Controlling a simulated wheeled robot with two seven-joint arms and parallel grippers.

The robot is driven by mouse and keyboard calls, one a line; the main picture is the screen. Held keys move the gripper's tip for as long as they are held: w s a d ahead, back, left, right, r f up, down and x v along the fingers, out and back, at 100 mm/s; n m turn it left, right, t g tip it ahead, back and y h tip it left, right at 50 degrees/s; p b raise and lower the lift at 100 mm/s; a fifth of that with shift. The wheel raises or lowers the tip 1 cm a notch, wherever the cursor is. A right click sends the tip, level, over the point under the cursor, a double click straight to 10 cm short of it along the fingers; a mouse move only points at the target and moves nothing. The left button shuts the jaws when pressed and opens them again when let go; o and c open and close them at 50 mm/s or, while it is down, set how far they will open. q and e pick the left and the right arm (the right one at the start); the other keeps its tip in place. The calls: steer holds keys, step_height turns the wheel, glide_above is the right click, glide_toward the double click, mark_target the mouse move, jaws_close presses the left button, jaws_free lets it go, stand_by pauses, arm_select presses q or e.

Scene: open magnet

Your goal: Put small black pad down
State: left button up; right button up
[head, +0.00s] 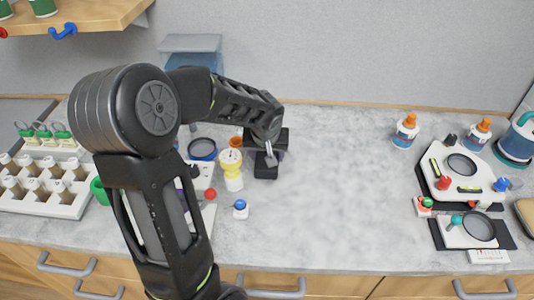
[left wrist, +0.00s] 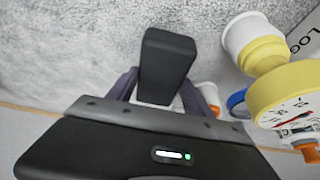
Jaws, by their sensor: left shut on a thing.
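The small black pad (left wrist: 166,62) is a dark rounded block in the left wrist view. It sits between the fingers of my left gripper (left wrist: 160,92), which is shut on it. In the head view the pad (head: 265,168) shows below my left gripper (head: 270,150), over the grey marbled counter (head: 330,205). I cannot tell whether the pad touches the counter. My right gripper is not in view.
A yellow-and-white bottle-like item (head: 231,168) stands close left of the pad. A small blue-topped item (head: 240,208) is in front. A white vial rack (head: 45,190) is far left. Magnet-like devices (head: 460,170) and bottles (head: 405,131) are at right. The middle counter is clear.

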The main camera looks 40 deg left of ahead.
arm_select(q)
steer(key=o, duration=1.3)
steer(key=shift+o, duration=0.2)
steer(key=shift+r, duration=0.1)
steer(key=shift+r+p, duration=0.2)
steer(key=shift+p, duration=0.25)
steer(key=b+v, duration=0.1)
steer(key=v, duration=1)
steer(key=shift+s+r, duration=0.15)
steer(key=shift+r, duration=0.2)
steer(key=shift+o, duration=0.5)
steer(key=shift+d, duration=0.1)
